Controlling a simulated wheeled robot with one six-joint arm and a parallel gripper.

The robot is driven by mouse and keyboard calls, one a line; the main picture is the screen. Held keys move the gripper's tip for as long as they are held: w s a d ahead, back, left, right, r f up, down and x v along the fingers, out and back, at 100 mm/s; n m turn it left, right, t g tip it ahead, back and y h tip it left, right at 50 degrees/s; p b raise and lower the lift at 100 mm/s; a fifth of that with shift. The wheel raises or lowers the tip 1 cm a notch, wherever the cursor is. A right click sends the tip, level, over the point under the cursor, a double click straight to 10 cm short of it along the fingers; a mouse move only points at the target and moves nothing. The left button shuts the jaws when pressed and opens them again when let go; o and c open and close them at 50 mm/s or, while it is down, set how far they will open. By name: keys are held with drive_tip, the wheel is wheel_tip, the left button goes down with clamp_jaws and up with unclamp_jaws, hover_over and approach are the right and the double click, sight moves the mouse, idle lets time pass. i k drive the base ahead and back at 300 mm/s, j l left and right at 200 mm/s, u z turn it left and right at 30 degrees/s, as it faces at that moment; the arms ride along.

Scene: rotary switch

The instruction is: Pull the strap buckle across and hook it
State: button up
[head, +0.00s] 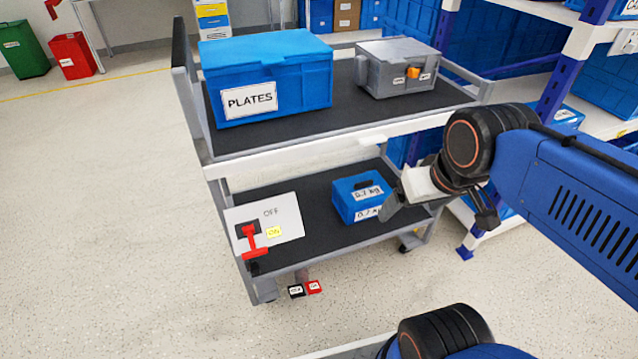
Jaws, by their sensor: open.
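I make out no strap or buckle. A white panel (285,216) marked OFF, with a yellow ON label (274,232), is on the left end of the cart's lower shelf. A red handle (256,243) sits on a dark square on this panel. My gripper (436,205) is open, to the right of the panel and well apart from it. It is in front of the cart's right side, close to the right edge of a small blue box (350,205) in the picture. I see nothing between its fingers.
The cart (300,145) carries a blue PLATES crate (300,70) and a grey box (385,80) with an orange knob (413,72) on top. A black tag (296,292) and a red tag (314,287) show below.

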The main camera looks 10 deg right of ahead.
sight(254, 267)
drive_tip(key=k+j, duration=0.25)
drive_tip(key=j, duration=0.25)
drive_tip(key=k+j+z, duration=0.15)
drive_tip(key=j, duration=0.3)
drive_tip(key=k+j, duration=0.35)
drive_tip(key=k+j+z, duration=0.15)
drive_tip(key=j, duration=0.45)
drive_tip(key=k, duration=0.1)
